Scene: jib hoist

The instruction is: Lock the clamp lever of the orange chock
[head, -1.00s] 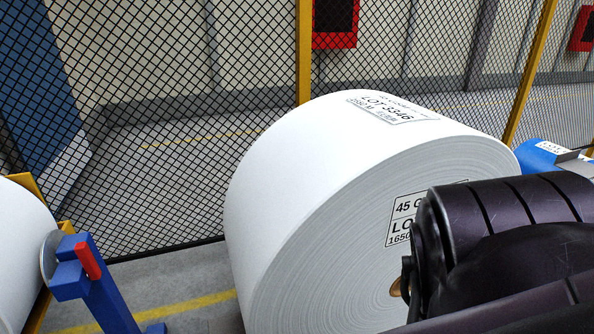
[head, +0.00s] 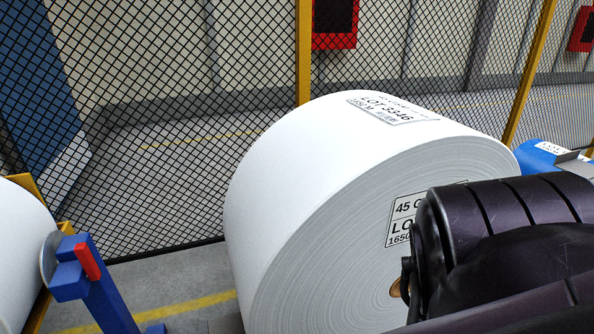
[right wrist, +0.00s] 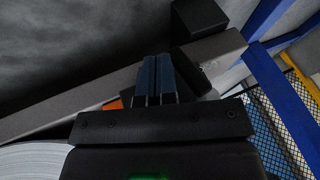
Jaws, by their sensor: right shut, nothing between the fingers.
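My right gripper (right wrist: 155,60) shows in the right wrist view with its two fingers side by side, shut and empty. A small orange patch (right wrist: 113,104), likely part of the orange chock, shows just left of the fingers; the gripper hides the rest. A dark piece (right wrist: 201,82) sits behind the fingers, and I cannot tell whether it is the clamp lever. In the head view my right arm covers the lower right, and its gripper is hidden. My left gripper is in neither view.
A large white roll (head: 300,170) fills the middle of the head view. A blue stand with a red handle (head: 87,261) and another roll (head: 22,240) are at left. A mesh fence (head: 190,120) stands behind. A grey beam (right wrist: 60,115) and black block (right wrist: 200,17) are near the gripper.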

